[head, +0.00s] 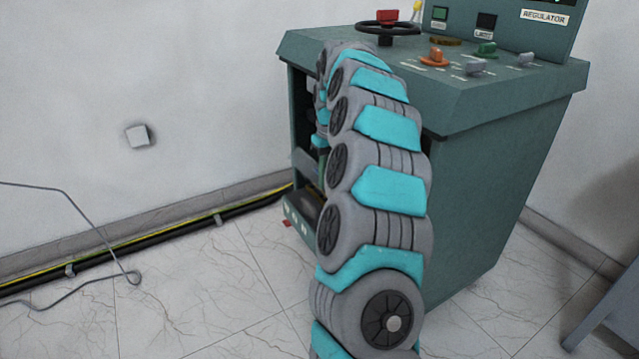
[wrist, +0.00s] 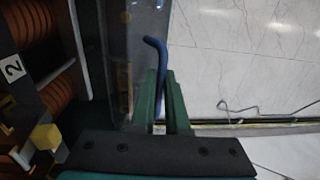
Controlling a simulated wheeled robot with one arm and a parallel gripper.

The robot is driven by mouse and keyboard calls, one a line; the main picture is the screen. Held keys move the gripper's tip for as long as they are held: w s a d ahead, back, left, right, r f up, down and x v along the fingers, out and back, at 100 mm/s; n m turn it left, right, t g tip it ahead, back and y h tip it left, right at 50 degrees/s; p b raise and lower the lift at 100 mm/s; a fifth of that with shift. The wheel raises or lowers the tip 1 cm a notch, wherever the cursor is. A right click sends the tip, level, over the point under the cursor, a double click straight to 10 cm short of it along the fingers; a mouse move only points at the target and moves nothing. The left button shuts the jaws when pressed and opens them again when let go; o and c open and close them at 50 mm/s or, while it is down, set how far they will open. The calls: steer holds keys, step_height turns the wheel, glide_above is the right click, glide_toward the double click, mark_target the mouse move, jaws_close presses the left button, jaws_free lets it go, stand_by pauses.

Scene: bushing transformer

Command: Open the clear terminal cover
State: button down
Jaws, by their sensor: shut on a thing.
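In the wrist view, the clear terminal cover (wrist: 146,22) is a see-through panel running down from the top edge, just left of the pale floor. A blue bent handle (wrist: 154,43) stands at its right side. The two green fingers of my gripper (wrist: 162,98) are shut on this handle, one on each side of it. In the head view, my arm hides the gripper, the handle and the cover on the left side of the green cabinet (head: 485,190).
Orange-brown coils (wrist: 38,22), a "2" label (wrist: 12,68) and a yellow nut (wrist: 46,136) lie left of the cover. A red-topped handwheel (head: 387,27) and several knobs sit on the cabinet. Floor to the left (head: 190,285) is mostly clear, with a thin wire (head: 100,235).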

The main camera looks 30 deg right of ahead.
steer(key=shift+s+d, duration=0.1)
steer(key=shift+d, duration=0.35)
steer(key=c, duration=0.9)
jaws_free()
steer(key=shift+a, duration=0.1)
steer(key=shift+r, duration=0.1)
steer(key=shift+d+r, duration=0.15)
steer(key=shift+r, duration=1.8)
steer(key=shift+d+r, duration=0.15)
steer(key=shift+r, duration=1.8)
